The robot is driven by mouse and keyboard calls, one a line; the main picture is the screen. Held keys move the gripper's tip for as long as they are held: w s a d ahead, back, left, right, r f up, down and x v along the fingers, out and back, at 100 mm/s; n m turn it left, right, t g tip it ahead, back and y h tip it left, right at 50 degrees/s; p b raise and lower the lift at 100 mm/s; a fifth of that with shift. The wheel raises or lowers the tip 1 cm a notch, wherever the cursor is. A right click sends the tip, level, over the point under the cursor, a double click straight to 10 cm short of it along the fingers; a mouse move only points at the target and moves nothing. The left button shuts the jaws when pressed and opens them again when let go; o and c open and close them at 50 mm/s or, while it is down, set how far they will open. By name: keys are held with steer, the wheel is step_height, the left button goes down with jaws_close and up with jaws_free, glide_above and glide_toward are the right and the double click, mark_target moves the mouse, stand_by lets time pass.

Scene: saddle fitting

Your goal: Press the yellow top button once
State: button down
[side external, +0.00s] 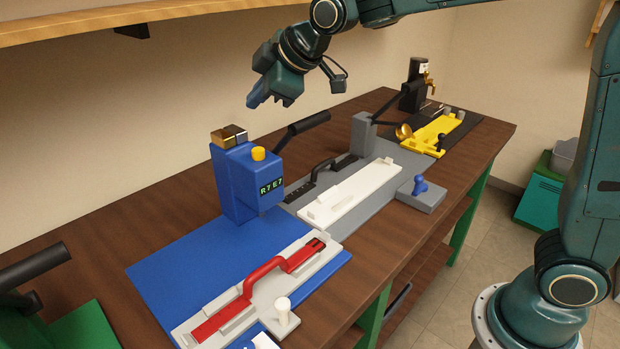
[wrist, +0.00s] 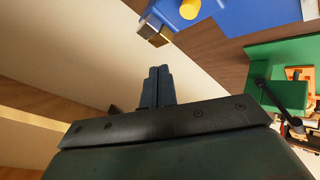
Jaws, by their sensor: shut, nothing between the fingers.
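The yellow top button (side external: 258,153) sits on top of the upright blue machine (side external: 240,185), above its small display that appears to read "R7 E7". A gold and brown block (side external: 229,136) sits behind the button on the machine's top. My gripper (side external: 268,102) is above the machine, clear of the button and apart from it. In the wrist view the fingers of my gripper (wrist: 158,72) are together with nothing between them.
A white fixture with a red handled part (side external: 270,275) lies on the blue mat (side external: 165,265). A black lever (side external: 300,128) rises beside the machine. A grey station with a white tray (side external: 350,195) and a yellow station (side external: 435,135) stand farther along the bench. A shelf (side external: 120,20) overhangs the back.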

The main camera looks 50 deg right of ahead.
mark_target(264, 153)
steer(key=shift+f, duration=3.35)
steer(key=shift+f, duration=1.1)
stand_by(0.7)
steer(key=shift+r, duration=0.1)
stand_by(0.3)
steer(key=shift+r, duration=1)
steer(key=shift+r, duration=0.15)
steer(key=shift+r, duration=2.35)
